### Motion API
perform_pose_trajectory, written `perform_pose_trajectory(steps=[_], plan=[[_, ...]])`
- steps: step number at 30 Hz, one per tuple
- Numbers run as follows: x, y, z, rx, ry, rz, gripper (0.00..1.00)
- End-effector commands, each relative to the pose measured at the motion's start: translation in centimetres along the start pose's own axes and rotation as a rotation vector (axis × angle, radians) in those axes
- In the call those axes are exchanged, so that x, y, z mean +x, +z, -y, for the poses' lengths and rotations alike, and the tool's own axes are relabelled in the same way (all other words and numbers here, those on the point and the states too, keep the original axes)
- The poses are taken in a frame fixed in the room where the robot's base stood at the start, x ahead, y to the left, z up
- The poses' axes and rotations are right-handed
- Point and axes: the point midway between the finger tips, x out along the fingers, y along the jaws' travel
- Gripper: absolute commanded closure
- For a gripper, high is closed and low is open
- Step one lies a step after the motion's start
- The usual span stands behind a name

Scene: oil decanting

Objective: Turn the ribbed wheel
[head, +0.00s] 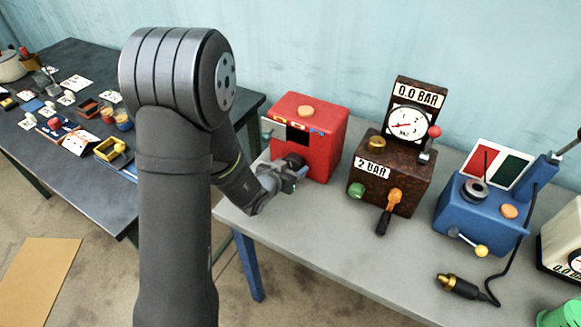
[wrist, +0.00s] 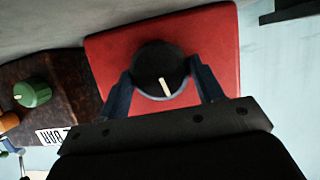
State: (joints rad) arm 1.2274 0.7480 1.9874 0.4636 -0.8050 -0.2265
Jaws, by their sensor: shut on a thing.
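The ribbed wheel (wrist: 158,62) is a round black knob with a white pointer line, on the face of the red box (wrist: 110,55). In the wrist view its pointer lies toward the lower edge, tilted slightly. My gripper (wrist: 161,70) has one finger on each side of the wheel and is shut on it. In the head view the red box (head: 325,140) stands at the left of the grey bench, and my gripper (head: 287,178) is at its front. There the wheel is mostly hidden by my gripper. Its ribs are too dark to make out.
A black plug (head: 460,287) on a cable lies in front. The bench's front left (head: 270,225) is clear.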

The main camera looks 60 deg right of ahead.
Motion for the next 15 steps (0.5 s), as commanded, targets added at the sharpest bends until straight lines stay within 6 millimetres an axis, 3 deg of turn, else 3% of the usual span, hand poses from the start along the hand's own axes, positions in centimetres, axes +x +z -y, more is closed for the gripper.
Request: perform_pose_trajectory(steps=[15], plan=[[-0.03, 0.02, -0.2, 0.213, -0.088, 0.001, 0.62]])
